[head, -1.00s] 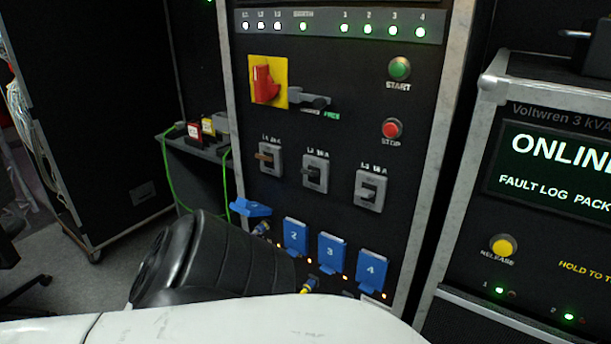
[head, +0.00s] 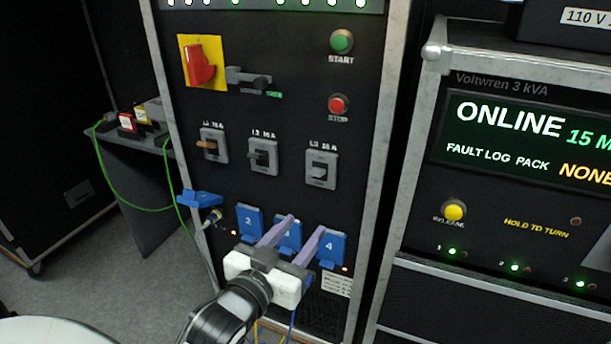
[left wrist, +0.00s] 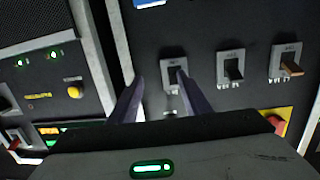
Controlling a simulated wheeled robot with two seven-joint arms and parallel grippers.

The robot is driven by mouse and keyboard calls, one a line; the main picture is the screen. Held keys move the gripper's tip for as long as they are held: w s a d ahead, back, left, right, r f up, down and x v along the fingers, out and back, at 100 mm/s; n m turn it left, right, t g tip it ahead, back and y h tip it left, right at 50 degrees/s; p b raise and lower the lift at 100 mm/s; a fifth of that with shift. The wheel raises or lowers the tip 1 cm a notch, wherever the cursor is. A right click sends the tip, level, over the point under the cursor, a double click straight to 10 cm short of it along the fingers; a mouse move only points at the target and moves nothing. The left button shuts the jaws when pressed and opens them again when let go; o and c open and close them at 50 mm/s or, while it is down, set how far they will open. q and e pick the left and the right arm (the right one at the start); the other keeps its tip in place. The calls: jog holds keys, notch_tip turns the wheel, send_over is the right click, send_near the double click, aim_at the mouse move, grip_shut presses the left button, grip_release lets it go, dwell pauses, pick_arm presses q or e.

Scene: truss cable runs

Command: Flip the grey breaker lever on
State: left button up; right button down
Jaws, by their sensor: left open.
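The grey breaker lever (head: 319,173) is the right one of three on the dark panel, in a light grey plate labelled L3. Its up or down position is hard to tell. My left gripper (head: 305,224) is open and empty, below that lever and in front of the blue socket covers. In the left wrist view, which is upside down, the open fingers (left wrist: 159,79) point toward the L3 breaker plate (left wrist: 167,66). The right-hand finger partly covers its lever there. The fingers look apart from the lever. My right gripper is not in view.
The black L2 lever (head: 260,157) and brown L1 lever (head: 207,145) sit to the left. Above are a red rotary switch (head: 200,63), green start button (head: 341,41) and red stop button (head: 338,104). Blue covers (head: 249,222) line the panel below. A display unit (head: 530,135) stands right.

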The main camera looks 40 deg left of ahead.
pick_arm(q)
jog(key=n+y, duration=0.1)
send_near(313, 174)
jog(key=shift+t, duration=0.4)
jog(key=x, duration=0.8)
jog(key=shift+f+p, duration=0.3)
jog(key=shift+f, duration=0.05)
